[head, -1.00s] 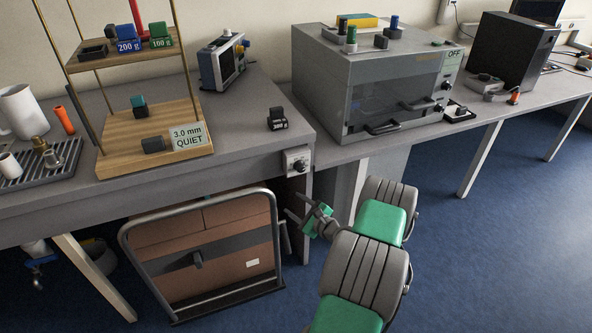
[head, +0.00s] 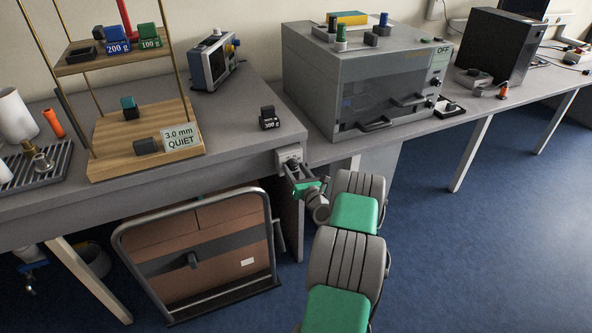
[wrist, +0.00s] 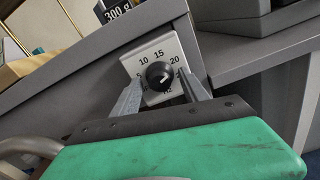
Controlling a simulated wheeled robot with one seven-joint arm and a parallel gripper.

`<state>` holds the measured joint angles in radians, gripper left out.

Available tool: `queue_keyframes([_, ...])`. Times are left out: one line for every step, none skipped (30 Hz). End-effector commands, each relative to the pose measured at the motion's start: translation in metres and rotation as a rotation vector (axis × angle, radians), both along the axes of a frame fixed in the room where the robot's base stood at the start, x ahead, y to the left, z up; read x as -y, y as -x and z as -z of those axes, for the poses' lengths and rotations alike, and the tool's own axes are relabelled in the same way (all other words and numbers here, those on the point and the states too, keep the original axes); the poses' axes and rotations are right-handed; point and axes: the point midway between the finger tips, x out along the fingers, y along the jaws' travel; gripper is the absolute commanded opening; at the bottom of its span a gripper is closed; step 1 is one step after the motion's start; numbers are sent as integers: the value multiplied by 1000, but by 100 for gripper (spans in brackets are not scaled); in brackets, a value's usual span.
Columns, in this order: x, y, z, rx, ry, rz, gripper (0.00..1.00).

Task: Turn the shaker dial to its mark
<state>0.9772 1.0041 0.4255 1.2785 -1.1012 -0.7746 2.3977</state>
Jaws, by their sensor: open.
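The shaker dial (wrist: 159,75) is a round black knob with a pale pointer line, on a light plate (wrist: 139,62) with printed numbers; 10, 15 and 20 are readable. The plate is on the front edge of the bench, and it also shows in the head view (head: 287,155). The pointer line is on the knob's lower right part; its exact reading is unclear. My gripper (wrist: 163,93) is open, with one finger on each side of the knob. I cannot tell whether the fingers touch it. In the head view my gripper (head: 295,172) is at the plate.
A black 300 g weight (head: 269,118) sits on the bench above the dial. A wooden shelf stand (head: 110,160) carries a "3.0 mm QUIET" sign (head: 181,137). A grey cabinet marked OFF (head: 312,75) stands to the right. A framed cart (head: 200,250) stands below the bench.

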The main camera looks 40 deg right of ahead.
Motion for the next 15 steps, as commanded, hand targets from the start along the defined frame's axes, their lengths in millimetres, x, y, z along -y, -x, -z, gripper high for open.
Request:
queue_keyframes([0,0,0,0,0,0,52])
queue_keyframes([0,0,0,0,1,0,52])
queue_keyframes([0,0,0,0,1,0,52])
queue_keyframes([0,0,0,0,1,0,51])
queue_keyframes([0,0,0,0,1,0,48])
queue_keyframes([0,0,0,0,1,0,45])
queue_keyframes([0,0,0,0,1,0,42])
queue_keyframes([0,0,0,0,1,0,40])
queue_keyframes([0,0,0,0,1,0,37])
queue_keyframes([0,0,0,0,1,0,34])
queue_keyframes([0,0,0,0,1,0,32])
queue_keyframes([0,0,0,0,1,0,28])
queue_keyframes([0,0,0,0,1,0,26])
queue_keyframes([0,0,0,0,1,0,24])
queue_keyframes([0,0,0,-1,2,0,20])
